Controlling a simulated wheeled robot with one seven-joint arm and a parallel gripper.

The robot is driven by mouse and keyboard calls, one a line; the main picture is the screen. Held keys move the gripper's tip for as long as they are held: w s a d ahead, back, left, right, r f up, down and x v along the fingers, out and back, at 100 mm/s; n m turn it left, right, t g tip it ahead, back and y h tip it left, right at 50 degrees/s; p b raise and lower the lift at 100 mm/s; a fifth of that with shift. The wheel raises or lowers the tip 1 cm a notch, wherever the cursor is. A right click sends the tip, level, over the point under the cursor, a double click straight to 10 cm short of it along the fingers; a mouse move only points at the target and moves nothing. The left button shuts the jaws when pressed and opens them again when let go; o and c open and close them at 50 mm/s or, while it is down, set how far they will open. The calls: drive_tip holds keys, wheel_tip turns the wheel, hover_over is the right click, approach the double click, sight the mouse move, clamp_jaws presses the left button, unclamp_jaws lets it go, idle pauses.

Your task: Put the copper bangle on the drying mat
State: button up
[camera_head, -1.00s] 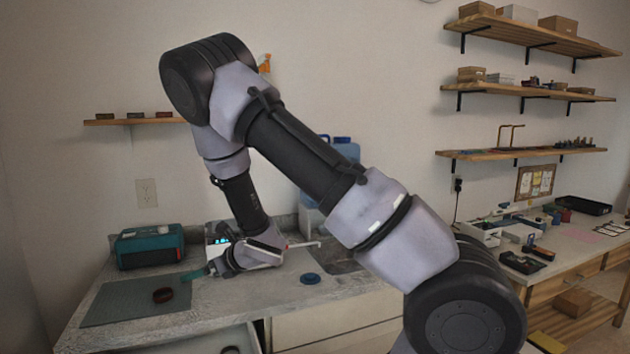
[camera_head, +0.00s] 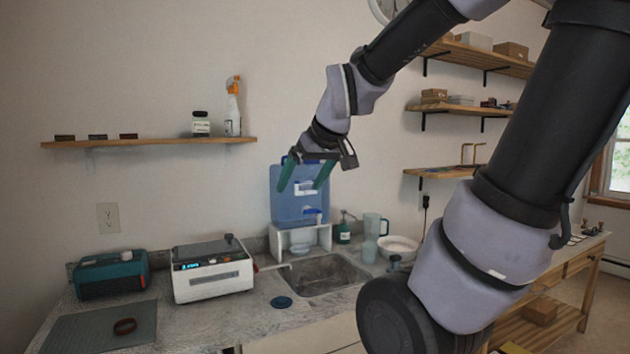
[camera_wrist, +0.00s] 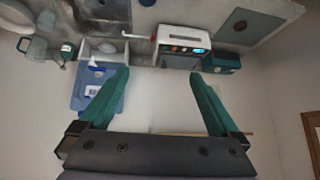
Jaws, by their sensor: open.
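The copper bangle (camera_head: 125,327), a dark reddish-brown ring, lies flat on the drying mat. The drying mat (camera_head: 75,337) is a flat grey-green sheet at the counter's front left; its near edge is cut off by the head view. The wrist view shows the mat (camera_wrist: 225,34) at top right, with a small dark ring (camera_wrist: 240,26) on it. My gripper (camera_head: 301,186) is raised high in front of the blue water tank, far from the mat and bangle. Its green fingers (camera_wrist: 158,76) are spread, with nothing between them.
A teal box (camera_head: 110,274) and a white machine (camera_head: 212,273) stand behind and right of the mat. A blue disc (camera_head: 282,302) lies before the sink (camera_head: 325,275). The blue water tank (camera_head: 290,215) stands behind the sink. A wall shelf (camera_head: 150,143) holds bottles.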

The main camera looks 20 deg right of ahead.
drive_tip(key=s+r+m, duration=0.1)
drive_tip(key=s+m, duration=0.4)
drive_tip(key=s, duration=0.3)
drive_tip(key=shift+s+a+r+m+g, duration=0.25)
drive_tip(key=shift+s+a+m+g, duration=0.1)
drive_tip(key=shift+a+g, duration=0.1)
idle(0.6)
